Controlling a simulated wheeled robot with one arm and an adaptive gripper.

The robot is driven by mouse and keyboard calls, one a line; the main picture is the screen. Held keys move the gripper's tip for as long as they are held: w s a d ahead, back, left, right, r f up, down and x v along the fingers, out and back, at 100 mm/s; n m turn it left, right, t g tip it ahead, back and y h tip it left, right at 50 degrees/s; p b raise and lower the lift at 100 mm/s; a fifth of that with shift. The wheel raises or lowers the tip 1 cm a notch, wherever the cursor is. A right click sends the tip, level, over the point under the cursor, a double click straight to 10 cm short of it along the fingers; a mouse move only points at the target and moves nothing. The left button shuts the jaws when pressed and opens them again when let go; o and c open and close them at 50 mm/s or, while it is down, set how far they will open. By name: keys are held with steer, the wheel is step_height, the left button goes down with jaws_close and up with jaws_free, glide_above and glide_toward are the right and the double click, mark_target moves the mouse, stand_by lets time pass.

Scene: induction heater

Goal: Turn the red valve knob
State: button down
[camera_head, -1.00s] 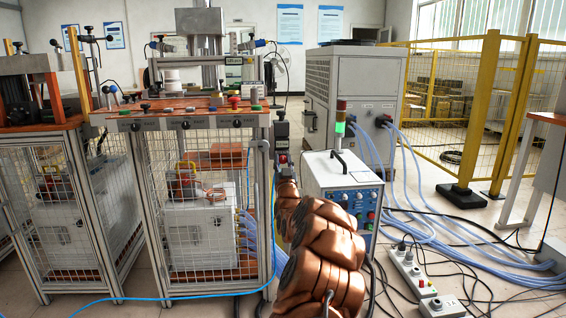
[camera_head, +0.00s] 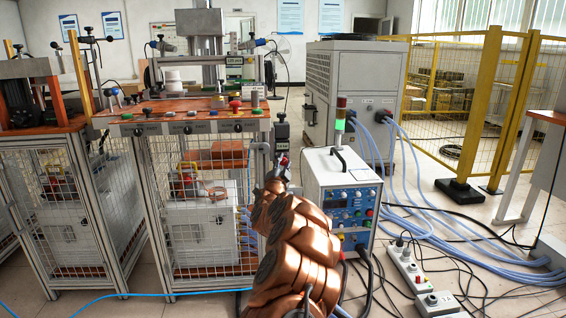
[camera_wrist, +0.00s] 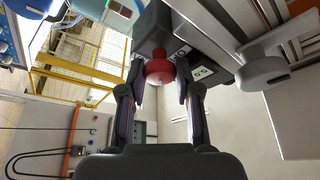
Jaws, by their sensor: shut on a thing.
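The red valve knob (camera_wrist: 160,70) sits on the underside of a dark grey box (camera_wrist: 155,35) in the wrist view. My gripper (camera_wrist: 159,82) has one finger on each side of the knob and is shut on it. In the head view, a small bit of red (camera_head: 284,160) shows below the dark box (camera_head: 282,133) at the right side of the caged workbench. My copper-coloured arm hides most of my gripper there.
The caged bench (camera_head: 190,112) stands just left of my arm. A white power unit (camera_head: 340,190) with a signal light stands close on the right. Hoses, cables and power strips (camera_head: 410,268) lie on the floor at right. A yellow fence (camera_head: 475,110) stands behind them.

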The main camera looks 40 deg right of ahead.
steer(key=m+g, duration=0.1)
steer(key=m, duration=0.2)
steer(key=m+g, duration=0.1)
steer(key=m, duration=0.2)
steer(key=shift+r+y+p, duration=0.1)
steer(key=shift+y+p, duration=0.2)
steer(key=shift+y, duration=0.1)
steer(key=shift+r+m+g, duration=0.1)
steer(key=shift+m+g, duration=0.2)
steer(key=shift+m, duration=0.4)
steer(key=shift+m+y, duration=0.3)
steer(key=shift+m, duration=0.3)
steer(key=c, duration=0.8)
jaws_free()
steer(key=shift+c, duration=0.2)
steer(key=shift+a, duration=0.1)
